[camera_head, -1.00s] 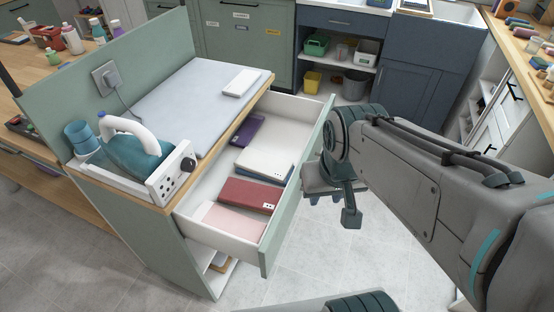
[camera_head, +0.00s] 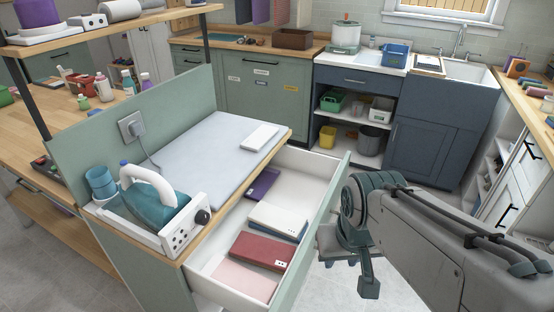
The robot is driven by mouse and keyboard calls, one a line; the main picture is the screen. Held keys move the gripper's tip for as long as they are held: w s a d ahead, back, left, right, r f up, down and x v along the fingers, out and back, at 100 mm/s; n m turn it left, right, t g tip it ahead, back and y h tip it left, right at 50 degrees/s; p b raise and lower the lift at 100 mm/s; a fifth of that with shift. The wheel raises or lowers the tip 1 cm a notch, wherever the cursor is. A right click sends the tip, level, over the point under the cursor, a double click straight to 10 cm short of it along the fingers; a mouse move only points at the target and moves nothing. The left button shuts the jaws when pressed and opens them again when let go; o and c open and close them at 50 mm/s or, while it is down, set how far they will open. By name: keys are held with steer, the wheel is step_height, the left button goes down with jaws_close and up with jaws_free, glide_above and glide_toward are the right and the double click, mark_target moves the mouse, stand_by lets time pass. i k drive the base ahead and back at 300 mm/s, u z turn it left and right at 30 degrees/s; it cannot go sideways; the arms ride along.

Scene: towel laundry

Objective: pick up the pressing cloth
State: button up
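Several folded cloths are in view, and I cannot tell for sure which is the pressing cloth. A small white folded one (camera_head: 260,137) lies on the grey ironing pad (camera_head: 195,160). The open drawer (camera_head: 322,172) below holds a purple one (camera_head: 263,184), a white one (camera_head: 279,218) on a dark blue one, a dark red one (camera_head: 261,251) and a pale pink one (camera_head: 244,280). My gripper (camera_head: 345,270) hangs outside the drawer, right of its front panel, apart from all cloths. Its fingers are seen at a poor angle, so their opening is unclear.
A teal iron (camera_head: 155,203) stands in a white holder at the pad's near left end, its cord running to a wall socket (camera_head: 131,127). The drawer's green front stands between my gripper and the cloths. Grey floor is free around my arm.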

mark_target(256, 141)
steer(key=z, duration=1.4)
steer(key=i, duration=2.4)
steer(key=u, duration=3.45)
steer(key=i, duration=0.5)
steer(key=z, duration=0.05)
